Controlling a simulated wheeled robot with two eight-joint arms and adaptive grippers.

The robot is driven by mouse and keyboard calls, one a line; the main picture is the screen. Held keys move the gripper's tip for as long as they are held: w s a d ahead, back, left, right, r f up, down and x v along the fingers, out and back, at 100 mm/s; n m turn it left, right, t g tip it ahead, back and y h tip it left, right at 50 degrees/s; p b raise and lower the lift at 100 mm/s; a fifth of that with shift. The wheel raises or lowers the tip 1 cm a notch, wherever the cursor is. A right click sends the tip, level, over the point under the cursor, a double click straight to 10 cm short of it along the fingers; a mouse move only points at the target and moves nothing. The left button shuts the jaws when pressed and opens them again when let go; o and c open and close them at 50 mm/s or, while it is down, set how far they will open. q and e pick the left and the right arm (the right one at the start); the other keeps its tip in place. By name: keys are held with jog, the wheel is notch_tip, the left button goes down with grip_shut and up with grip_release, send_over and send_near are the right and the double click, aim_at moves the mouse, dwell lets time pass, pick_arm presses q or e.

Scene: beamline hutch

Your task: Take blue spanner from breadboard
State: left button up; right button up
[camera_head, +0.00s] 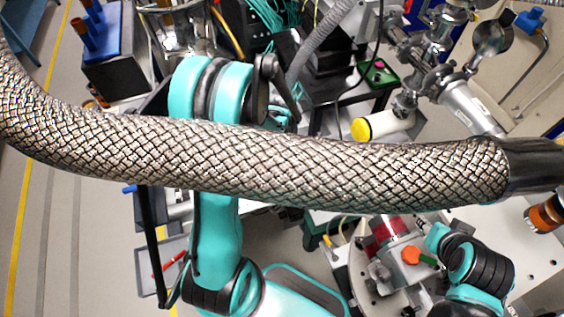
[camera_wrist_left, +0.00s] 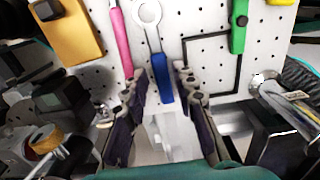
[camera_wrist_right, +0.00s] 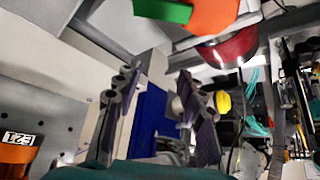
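The blue spanner (camera_wrist_left: 162,78) hangs upright on a white perforated breadboard (camera_wrist_left: 205,22) in the left wrist view, its silver ring end up and blue handle down. My left gripper (camera_wrist_left: 159,74) is open, its fingers on either side of the lower handle in the picture. I cannot tell whether they touch it. My right gripper (camera_wrist_right: 158,76) is open and empty-looking, with a blue block face (camera_wrist_right: 150,115) behind its fingers. In the head view a braided hose hides much of the middle, and I cannot make out the spanner there.
Beside the spanner hang a pink-handled tool (camera_wrist_left: 121,40), a green-handled tool (camera_wrist_left: 239,25) and a black hex key (camera_wrist_left: 210,38). A thick braided hose (camera_head: 270,165) crosses the head view. An orange knob with a green part (camera_head: 412,256) is near my right arm.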

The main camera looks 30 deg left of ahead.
pick_arm(q)
notch_tip(320, 180, down, 2)
jog(key=shift+f, duration=0.1)
grip_shut()
